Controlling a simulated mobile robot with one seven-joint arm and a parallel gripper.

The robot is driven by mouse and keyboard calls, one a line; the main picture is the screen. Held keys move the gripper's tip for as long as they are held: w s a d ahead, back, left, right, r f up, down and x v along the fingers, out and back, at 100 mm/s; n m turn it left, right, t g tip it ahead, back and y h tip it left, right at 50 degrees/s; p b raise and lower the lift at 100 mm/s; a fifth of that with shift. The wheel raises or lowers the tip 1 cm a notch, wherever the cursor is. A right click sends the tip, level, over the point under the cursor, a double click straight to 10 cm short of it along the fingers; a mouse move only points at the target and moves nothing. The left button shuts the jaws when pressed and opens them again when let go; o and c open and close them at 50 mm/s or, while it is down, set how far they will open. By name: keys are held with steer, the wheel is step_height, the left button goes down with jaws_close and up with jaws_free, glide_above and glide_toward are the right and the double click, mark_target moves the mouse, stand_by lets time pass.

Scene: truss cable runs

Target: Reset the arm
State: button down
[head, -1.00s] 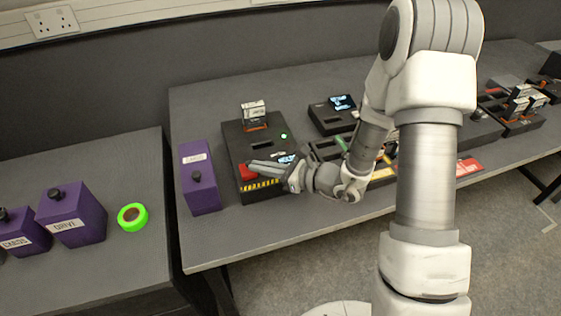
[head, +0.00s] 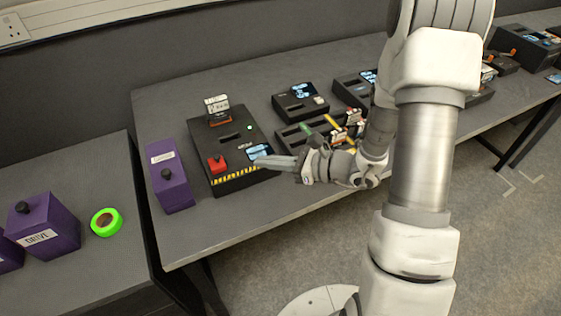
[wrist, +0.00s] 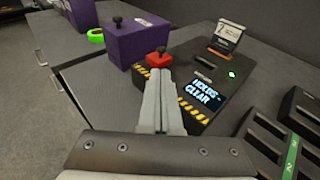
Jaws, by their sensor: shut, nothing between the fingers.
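My arm reaches in from the right of the head view. My gripper (head: 262,161) is shut and empty, its fingers pointing left over the front right corner of a black box with a red button (head: 217,163). In the wrist view the shut fingers (wrist: 158,82) point toward that red button (wrist: 158,58), and a gap shows between them and the button in the head view. The box has hazard stripes on its front edge, a green light, and a screen (wrist: 202,92) that reads something like "HOLDS CLEAR".
A purple box (head: 168,176) stands left of the black box. Another purple box (head: 45,226), labelled DRIVE, and a green tape roll (head: 106,222) are on the left table. Black trays and devices (head: 300,101) fill the table to the right. Floor is open in front.

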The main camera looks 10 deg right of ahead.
steer(key=s+r+n+g+h+p, duration=0.2)
steer(key=s+r+n+g+h, duration=0.35)
steer(key=s+r+n, duration=0.75)
steer(key=s+d+r+n+t+h+p, duration=0.2)
steer(key=s+d+r+n+t+h, duration=0.2)
steer(key=d+r+n+h, duration=0.3)
step_height(320, 180, up, 3)
steer(key=s+d+n, duration=0.1)
steer(key=n, duration=0.2)
steer(key=shift+s+d+r+n+h, duration=0.15)
steer(key=shift+d+n+h, duration=0.2)
steer(key=shift+n, duration=0.05)
